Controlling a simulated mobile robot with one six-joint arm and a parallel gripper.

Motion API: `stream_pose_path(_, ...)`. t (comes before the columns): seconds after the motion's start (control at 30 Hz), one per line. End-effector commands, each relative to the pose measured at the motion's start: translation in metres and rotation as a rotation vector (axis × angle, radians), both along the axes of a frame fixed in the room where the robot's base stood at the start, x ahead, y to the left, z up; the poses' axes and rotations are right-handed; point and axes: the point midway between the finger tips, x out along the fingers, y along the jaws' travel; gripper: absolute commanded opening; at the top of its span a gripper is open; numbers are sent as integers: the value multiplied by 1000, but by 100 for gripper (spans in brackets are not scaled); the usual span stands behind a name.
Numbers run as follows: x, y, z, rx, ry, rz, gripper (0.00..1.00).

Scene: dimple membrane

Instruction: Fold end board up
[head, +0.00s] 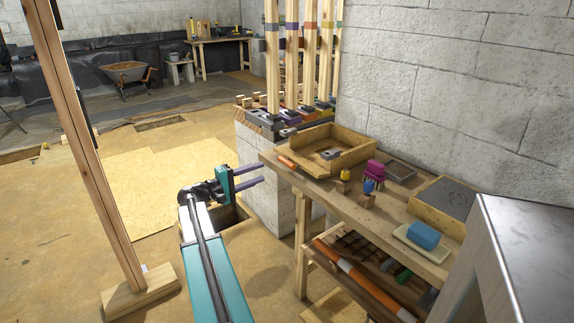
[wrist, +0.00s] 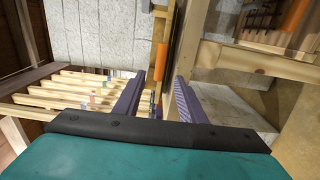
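A shallow wooden tray (head: 345,165) sits on the workbench, with raised walls at its back and right. A small grey block lies inside it. An orange piece (head: 287,162) lies at the tray's left end, by the bench edge; I cannot tell whether it is part of a lowered end board. An orange cylinder (wrist: 162,56), perhaps the same piece, shows ahead of my fingers in the wrist view. My gripper (head: 264,173) is open, left of the bench's left end and apart from the tray. Its purple fingers (wrist: 160,76) stand apart in the wrist view, with nothing clearly held.
The workbench (head: 405,216) holds a magenta item (head: 375,173), a blue sponge (head: 423,235) and other small things. A block pillar (head: 262,175) stands behind my gripper, with upright posts above. A timber post (head: 90,150) stands left. Open floor lies between.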

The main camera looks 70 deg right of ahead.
Motion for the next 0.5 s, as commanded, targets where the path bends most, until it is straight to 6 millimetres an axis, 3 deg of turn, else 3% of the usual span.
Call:
stream_pose_path(0.27, -1, -2, -1, 2, 0, 0, 37)
stream_pose_path(0.5, -11, -17, -1, 2, 0, -1, 37)
